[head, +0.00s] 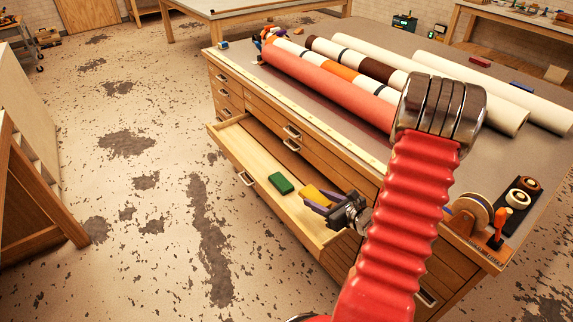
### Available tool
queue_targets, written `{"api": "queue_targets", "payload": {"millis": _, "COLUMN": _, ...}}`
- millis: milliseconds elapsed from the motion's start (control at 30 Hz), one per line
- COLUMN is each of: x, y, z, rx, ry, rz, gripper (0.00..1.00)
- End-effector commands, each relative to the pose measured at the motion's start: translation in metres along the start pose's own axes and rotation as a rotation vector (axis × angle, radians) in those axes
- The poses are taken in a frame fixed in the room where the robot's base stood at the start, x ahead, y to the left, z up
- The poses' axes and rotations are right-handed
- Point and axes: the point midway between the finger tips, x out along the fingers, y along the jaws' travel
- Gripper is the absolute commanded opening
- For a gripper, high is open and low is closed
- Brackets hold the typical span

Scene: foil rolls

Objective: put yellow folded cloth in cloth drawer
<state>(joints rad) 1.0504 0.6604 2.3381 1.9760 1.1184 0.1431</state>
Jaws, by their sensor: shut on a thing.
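The yellow folded cloth (312,195) is at the tips of my gripper (314,204), whose fingers are shut on it. The gripper and cloth appear over the open drawer (237,149), near its right end. Whether the cloth touches the drawer floor I cannot tell. A green folded cloth (281,184) lies in the same drawer, just left of the yellow one. My red arm hides part of the cabinet and the right end of the drawer.
The wooden cabinet top (232,58) carries several long rolls, including a red one (330,85). A tape dispenser (470,212) and an orange-handled tool (500,226) sit at its right corner. Other drawers look shut.

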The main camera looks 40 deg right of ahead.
Motion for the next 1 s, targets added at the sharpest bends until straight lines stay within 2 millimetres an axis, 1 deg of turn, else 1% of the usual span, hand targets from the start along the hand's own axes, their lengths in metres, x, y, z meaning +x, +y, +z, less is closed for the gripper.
{"api": "queue_targets", "payload": {"millis": 100, "x": -0.005, "y": -0.007, "z": -0.001, "rx": 0.003, "ry": 0.000, "rz": -0.011, "gripper": 0.21}}
{"api": "queue_targets", "payload": {"millis": 400, "x": -0.006, "y": -0.007, "z": -0.002, "rx": 0.004, "ry": 0.001, "rz": -0.012, "gripper": 0.21}}
{"api": "queue_targets", "payload": {"millis": 533, "x": -0.004, "y": -0.007, "z": -0.006, "rx": 0.006, "ry": 0.001, "rz": -0.011, "gripper": 0.21}}
{"api": "queue_targets", "payload": {"millis": 667, "x": 0.001, "y": -0.007, "z": -0.018, "rx": 0.007, "ry": 0.002, "rz": -0.010, "gripper": 0.21}}
{"api": "queue_targets", "payload": {"millis": 900, "x": 0.013, "y": -0.007, "z": -0.046, "rx": 0.007, "ry": 0.002, "rz": -0.011, "gripper": 0.21}}
{"api": "queue_targets", "payload": {"millis": 1000, "x": 0.015, "y": -0.007, "z": -0.053, "rx": 0.006, "ry": 0.002, "rz": -0.011, "gripper": 0.21}}
